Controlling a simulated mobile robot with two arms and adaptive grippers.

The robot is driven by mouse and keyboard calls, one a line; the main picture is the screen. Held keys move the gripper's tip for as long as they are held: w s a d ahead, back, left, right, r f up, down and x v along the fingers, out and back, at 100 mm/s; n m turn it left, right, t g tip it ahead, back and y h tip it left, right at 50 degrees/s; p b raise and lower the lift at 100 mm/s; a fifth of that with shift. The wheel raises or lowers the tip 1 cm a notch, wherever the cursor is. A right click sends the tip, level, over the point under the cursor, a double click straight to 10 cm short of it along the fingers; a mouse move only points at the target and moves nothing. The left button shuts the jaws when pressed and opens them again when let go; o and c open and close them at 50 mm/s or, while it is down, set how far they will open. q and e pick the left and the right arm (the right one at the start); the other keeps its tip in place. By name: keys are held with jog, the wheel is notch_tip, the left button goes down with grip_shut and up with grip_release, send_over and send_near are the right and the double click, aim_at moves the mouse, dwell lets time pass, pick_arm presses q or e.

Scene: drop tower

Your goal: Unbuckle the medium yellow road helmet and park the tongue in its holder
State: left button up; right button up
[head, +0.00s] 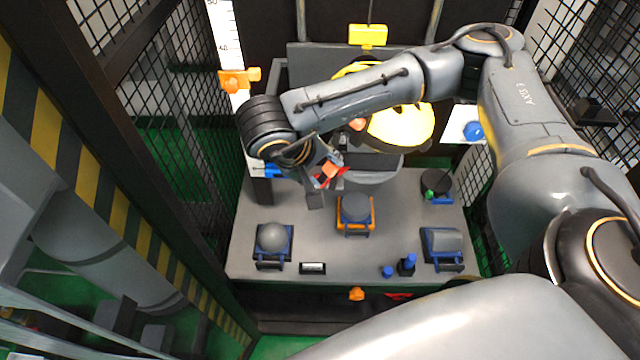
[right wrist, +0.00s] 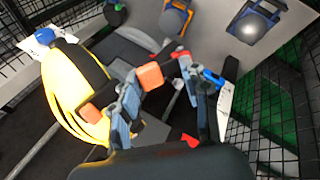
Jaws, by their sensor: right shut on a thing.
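The yellow helmet (head: 403,125) sits at the back of the bench, partly hidden behind my right arm; it also shows in the right wrist view (right wrist: 75,90). An orange piece (head: 357,124) is at its near side. My right gripper (head: 328,172) is left of and nearer than the helmet. It is shut on a small orange piece (right wrist: 150,76), which looks like the buckle tongue. Red parts show close to the fingers (right wrist: 190,140). The strap and the other buckle half cannot be made out. Which part is the tongue holder I cannot tell. My left gripper is out of view.
The grey bench (head: 320,240) bears several fixtures, including a grey dome (head: 274,238), an orange-framed block (head: 355,208) and a blue-framed block (head: 442,245). A white scale post (head: 226,50) with an orange clamp (head: 238,82) stands left. Mesh walls enclose both sides.

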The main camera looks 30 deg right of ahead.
pick_arm(q)
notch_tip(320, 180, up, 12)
jog(key=p, duration=1)
pick_arm(e)
jog(key=w+d+r+t+h, duration=0.1)
jog(key=w+d+r+h, duration=0.25)
jog(key=r, duration=0.45)
jog(key=w+d+r+t+h, duration=0.15)
jog(key=w+d+r, duration=0.3)
jog(key=r, duration=0.45)
jog(key=shift+n+g+h, duration=0.3)
jog(key=shift+g, duration=0.15)
notch_tip(320, 180, down, 7)
jog(key=b, duration=0.3)
jog(key=shift+w+a+b, duration=0.15)
jog(key=shift+b, duration=0.15)
jog(key=shift+w+f, duration=0.1)
jog(key=shift+f, duration=0.35)
jog(key=shift+a+f+b, duration=0.25)
jog(key=shift+f+b, duration=0.55)
jog(key=shift+b, duration=0.1)
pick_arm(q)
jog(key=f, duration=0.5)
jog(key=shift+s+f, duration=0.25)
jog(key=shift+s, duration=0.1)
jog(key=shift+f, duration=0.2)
pick_arm(e)
jog(key=shift+a+f, duration=0.1)
jog(key=shift+f, duration=0.45)
